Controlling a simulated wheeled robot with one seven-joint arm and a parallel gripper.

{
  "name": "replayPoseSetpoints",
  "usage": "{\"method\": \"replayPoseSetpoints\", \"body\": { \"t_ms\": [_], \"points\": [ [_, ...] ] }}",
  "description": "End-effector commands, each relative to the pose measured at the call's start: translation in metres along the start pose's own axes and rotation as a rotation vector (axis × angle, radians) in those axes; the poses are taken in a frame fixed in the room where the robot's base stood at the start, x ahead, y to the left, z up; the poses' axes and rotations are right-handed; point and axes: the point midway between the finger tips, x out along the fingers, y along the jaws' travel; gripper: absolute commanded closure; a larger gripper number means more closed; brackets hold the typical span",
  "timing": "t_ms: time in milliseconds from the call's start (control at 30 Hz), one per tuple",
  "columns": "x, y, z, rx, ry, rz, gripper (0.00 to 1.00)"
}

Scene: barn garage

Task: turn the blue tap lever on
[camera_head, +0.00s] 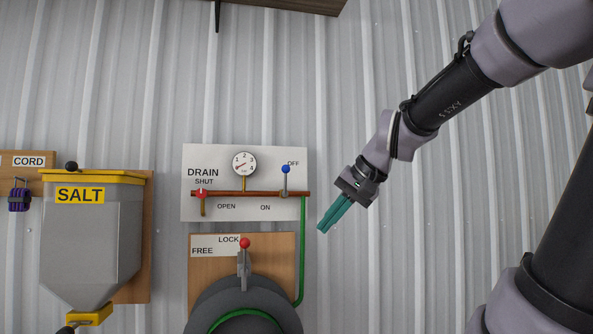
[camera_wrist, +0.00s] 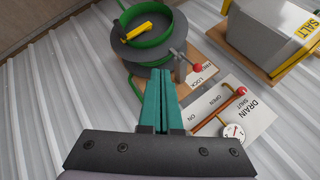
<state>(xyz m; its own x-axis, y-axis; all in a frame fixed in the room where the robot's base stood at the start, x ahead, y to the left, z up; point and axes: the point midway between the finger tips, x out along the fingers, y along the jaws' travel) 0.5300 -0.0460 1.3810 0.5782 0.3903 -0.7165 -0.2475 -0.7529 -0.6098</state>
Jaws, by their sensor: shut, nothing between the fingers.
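The blue tap lever (camera_head: 285,177) stands upright on the right end of the copper pipe (camera_head: 245,193), its blue knob near the word OFF. ON is printed lower, left of the lever's base. The pipe is on a white panel (camera_head: 199,158). My gripper (camera_head: 322,228) is shut and empty, with teal fingers pointing down-left, a little right of the panel and below the lever. In the wrist view the shut fingers (camera_wrist: 158,80) point toward the hose reel; the blue lever does not show there.
A red tap lever (camera_head: 201,194) is on the pipe's left. Below are a red-knobbed lock lever (camera_head: 244,244) and a hose reel (camera_head: 262,291). A green hose (camera_head: 303,250) runs down the panel's right side. A salt bin (camera_head: 90,240) hangs left.

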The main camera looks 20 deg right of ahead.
Motion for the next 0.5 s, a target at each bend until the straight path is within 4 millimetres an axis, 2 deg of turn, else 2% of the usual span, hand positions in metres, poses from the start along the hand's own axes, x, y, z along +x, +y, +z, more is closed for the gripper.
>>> {"method": "replayPoseSetpoints", "body": {
  "t_ms": [33, 100, 233, 400, 500],
  "points": [
    [0.002, -0.013, -0.024, 0.051, -0.008, -0.058, 1.00],
    [0.001, -0.031, -0.059, 0.117, -0.003, -0.151, 1.00],
    [-0.003, -0.057, -0.132, 0.221, 0.039, -0.317, 1.00],
    [-0.013, -0.072, -0.224, 0.308, 0.141, -0.492, 1.00],
    [-0.019, -0.075, -0.264, 0.333, 0.199, -0.562, 1.00]
  ]
}}
